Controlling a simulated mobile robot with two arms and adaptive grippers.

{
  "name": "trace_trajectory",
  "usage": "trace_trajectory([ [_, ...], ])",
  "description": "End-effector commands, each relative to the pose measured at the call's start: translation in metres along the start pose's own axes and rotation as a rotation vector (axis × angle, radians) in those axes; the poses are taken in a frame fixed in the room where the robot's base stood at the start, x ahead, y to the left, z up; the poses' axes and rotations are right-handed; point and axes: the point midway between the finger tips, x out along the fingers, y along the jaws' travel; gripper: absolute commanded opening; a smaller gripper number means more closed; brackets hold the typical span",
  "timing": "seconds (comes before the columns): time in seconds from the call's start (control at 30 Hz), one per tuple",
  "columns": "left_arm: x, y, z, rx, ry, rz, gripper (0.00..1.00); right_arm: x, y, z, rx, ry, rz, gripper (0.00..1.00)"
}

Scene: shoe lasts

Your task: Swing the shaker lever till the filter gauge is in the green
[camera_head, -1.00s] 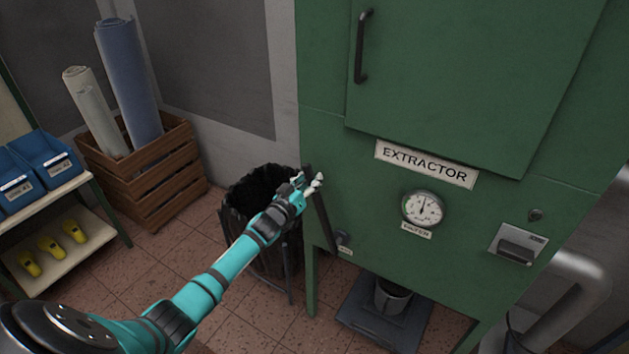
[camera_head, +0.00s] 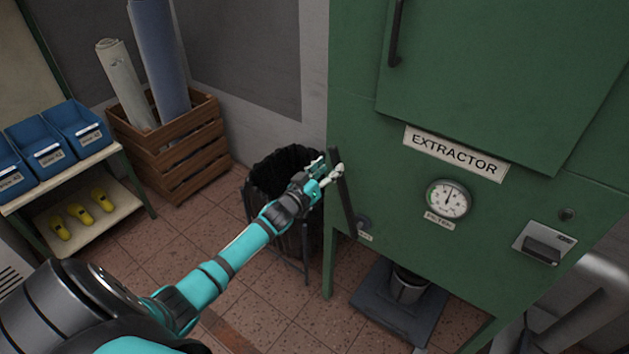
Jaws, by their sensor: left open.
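The shaker lever (camera_head: 344,196) is a dark bar at the left front of the green extractor cabinet (camera_head: 400,165). It stands near upright, its top leaning left, its lower end at a pivot by a small tag. The round filter gauge (camera_head: 447,199) sits under the EXTRACTOR sign; its needle points about straight up, and a green arc shows at the left of its dial. My left gripper (camera_head: 332,171) is open beside the lever's upper part; I cannot tell whether it touches the lever. My right gripper is not in view.
A black-lined bin (camera_head: 285,172) stands under my left forearm, left of the cabinet. A wooden crate (camera_head: 180,155) with rolls and a shelf (camera_head: 75,180) with blue bins and yellow lasts are further left. A dark tray (camera_head: 385,312) lies under the cabinet.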

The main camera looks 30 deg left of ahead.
Motion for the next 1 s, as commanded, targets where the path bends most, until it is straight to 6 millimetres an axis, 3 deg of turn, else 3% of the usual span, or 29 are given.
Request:
trace_trajectory([
  [0.2,-0.05,-0.001,0.002,-0.002,-0.004,-0.002,0.48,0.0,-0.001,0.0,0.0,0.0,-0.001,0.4],
  [0.4,-0.077,-0.002,0.001,-0.002,-0.002,-0.002,0.48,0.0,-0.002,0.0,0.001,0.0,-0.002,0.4],
  [1.0,-0.085,-0.002,0.0,-0.001,-0.001,-0.002,0.48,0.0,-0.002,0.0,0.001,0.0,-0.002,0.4],
])
